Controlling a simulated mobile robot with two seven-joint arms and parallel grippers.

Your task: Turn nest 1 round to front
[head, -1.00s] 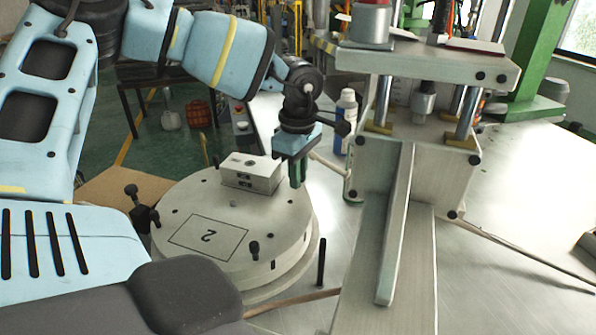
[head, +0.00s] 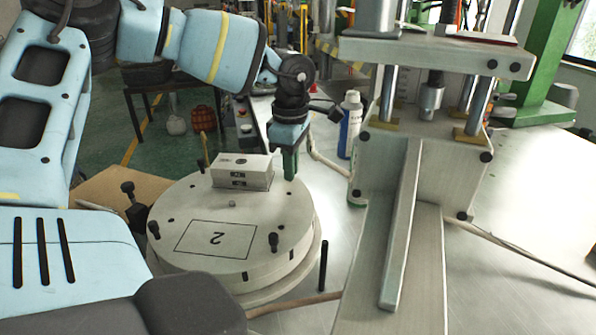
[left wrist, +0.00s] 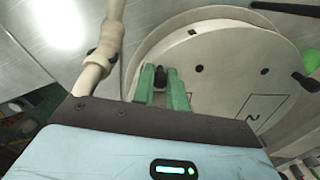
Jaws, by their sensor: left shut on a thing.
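A round cream turntable (head: 190,258) stands left of the press. Its near side carries an outlined nest marked 2 (head: 217,239), the figure upside down in the head view. A pale block (head: 243,171) with dark fittings sits on its far side. No nest marked 1 is readable. My left gripper (head: 290,166) is at the turntable's far right rim, fingers pointing down. In the left wrist view its green fingers (left wrist: 162,82) are shut on a short black peg (left wrist: 160,74) standing near the rim. My right gripper is not in view.
The press (head: 425,160), with columns and a long sloping bar (head: 402,230), stands close right of the turntable. A white and blue bottle (head: 350,125) is behind.

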